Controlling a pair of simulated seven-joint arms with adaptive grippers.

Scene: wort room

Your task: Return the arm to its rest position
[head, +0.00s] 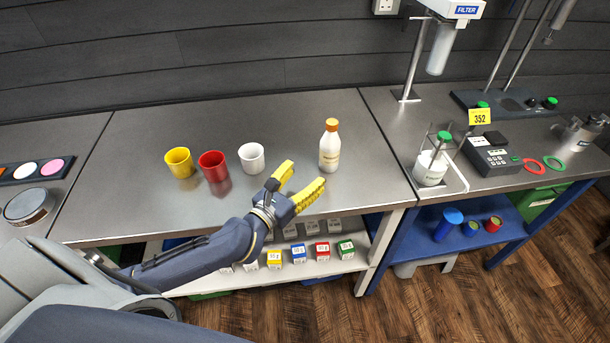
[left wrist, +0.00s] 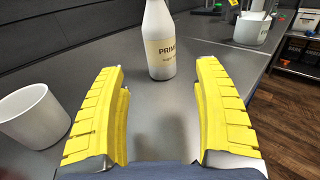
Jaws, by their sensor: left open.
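My left arm (head: 195,258) reaches in from the lower left over the front of the grey metal table. My left gripper (head: 303,182) has yellow fingers that are spread apart with nothing between them; they also show in the left wrist view (left wrist: 160,110). A white bottle with an orange cap (head: 330,148) stands upright just beyond the fingertips. In the left wrist view the bottle (left wrist: 160,45) stands ahead of the gap between the fingers, apart from them. My right gripper is not in either view.
Yellow (head: 180,163), red (head: 213,167) and white (head: 252,158) cups stand left of the gripper. Several small boxes (head: 298,251) sit on the shelf below the table (head: 130,215). A filter stand (head: 415,60) and a control box (head: 490,156) are at right.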

